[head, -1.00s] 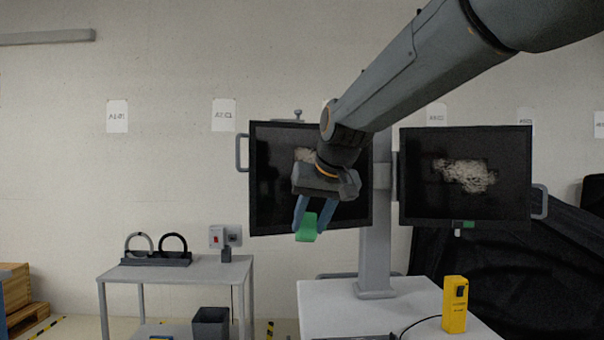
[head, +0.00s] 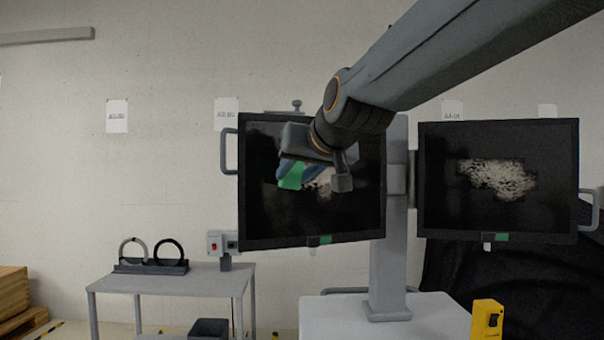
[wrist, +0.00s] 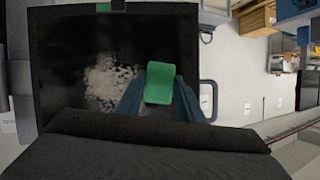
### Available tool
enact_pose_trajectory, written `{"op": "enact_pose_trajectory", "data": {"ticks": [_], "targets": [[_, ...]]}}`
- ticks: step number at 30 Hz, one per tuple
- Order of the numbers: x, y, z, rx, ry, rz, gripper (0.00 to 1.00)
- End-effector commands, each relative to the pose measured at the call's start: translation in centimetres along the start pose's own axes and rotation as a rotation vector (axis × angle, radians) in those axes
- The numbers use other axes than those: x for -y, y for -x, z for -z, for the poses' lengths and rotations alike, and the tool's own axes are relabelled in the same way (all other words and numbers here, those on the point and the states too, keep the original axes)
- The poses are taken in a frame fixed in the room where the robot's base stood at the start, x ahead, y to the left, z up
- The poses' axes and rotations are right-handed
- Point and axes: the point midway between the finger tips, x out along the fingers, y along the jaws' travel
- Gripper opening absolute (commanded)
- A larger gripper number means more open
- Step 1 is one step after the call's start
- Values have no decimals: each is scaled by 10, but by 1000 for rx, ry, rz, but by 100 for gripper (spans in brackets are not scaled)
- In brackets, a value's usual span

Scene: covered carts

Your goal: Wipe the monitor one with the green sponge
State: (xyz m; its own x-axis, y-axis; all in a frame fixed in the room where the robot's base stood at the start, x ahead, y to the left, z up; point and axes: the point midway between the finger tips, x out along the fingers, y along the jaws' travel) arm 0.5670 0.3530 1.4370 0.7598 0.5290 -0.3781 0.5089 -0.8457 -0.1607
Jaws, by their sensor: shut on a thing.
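My gripper (head: 296,172) is shut on the green sponge (head: 291,175), in front of the left monitor (head: 262,211). The wrist view shows the sponge (wrist: 160,84) between the blue fingers (wrist: 158,98), over the monitor's dark screen (wrist: 62,62). A pale smudge (wrist: 108,82) lies beside the sponge on that screen. In the head view my arm hides part of this smudge. A second monitor (head: 450,212) on the right also carries a pale smudge (head: 497,178). I cannot tell which monitor is labelled one, or whether the sponge touches the screen.
Both monitors hang on a grey post (head: 389,262) over a white cart (head: 340,314). A yellow device (head: 487,320) stands at the cart's right. A grey table (head: 200,282) with two black-and-grey rings (head: 168,252) stands at left. A handle (head: 224,151) sticks out from the left monitor.

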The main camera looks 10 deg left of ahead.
Motion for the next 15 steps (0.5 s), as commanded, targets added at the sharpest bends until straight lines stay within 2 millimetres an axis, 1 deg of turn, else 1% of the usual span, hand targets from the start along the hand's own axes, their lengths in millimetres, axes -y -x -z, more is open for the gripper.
{"op": "enact_pose_trajectory", "data": {"ticks": [5, 15], "targets": [[-5, -9, 5, -3, -3, -7, 16], [-7, -40, 17, -1, -4, -8, 16]]}}
